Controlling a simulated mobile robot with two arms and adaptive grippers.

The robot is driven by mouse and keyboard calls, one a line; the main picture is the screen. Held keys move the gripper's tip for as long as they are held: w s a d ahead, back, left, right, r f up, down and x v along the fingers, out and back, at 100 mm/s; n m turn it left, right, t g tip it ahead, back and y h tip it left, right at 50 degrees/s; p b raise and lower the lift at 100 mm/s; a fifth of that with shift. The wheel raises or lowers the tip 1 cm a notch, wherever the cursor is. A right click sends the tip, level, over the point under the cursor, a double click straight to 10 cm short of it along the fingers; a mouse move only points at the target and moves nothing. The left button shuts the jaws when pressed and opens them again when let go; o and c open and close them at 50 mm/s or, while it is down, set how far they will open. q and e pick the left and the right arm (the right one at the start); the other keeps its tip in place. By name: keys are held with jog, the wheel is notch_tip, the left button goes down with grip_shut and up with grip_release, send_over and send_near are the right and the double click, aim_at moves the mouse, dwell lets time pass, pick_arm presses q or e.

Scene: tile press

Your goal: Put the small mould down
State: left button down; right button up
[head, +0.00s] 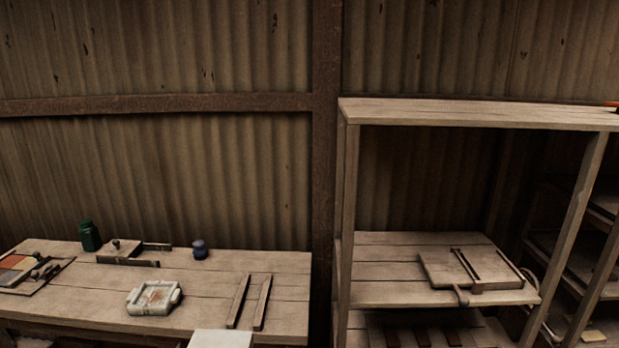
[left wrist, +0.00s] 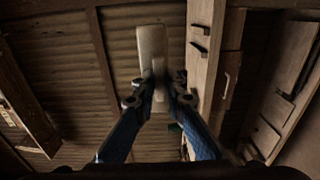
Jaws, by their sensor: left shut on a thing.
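My left gripper (left wrist: 160,88) is shut on a pale, flat piece, the small mould (left wrist: 151,45), in the left wrist view. It sticks out past the blue fingers and shows as a narrow slab, so its face is hidden. In the head view a pale flat top (head: 220,340) shows at the bottom edge, before the table's front; I cannot tell if it is the same piece. Neither gripper shows in the head view. A whitish square frame with a reddish inside (head: 153,297) lies on the wooden table (head: 205,290).
Two wooden strips (head: 249,302) lie right of the whitish frame. A wooden rack (head: 385,292) with a press-like board (head: 470,268) stands right. Bare table lies around the frame.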

pick_arm(q)
jog(key=s+r, duration=0.6)
jog(key=s, duration=0.3)
jog(key=shift+r, duration=0.25)
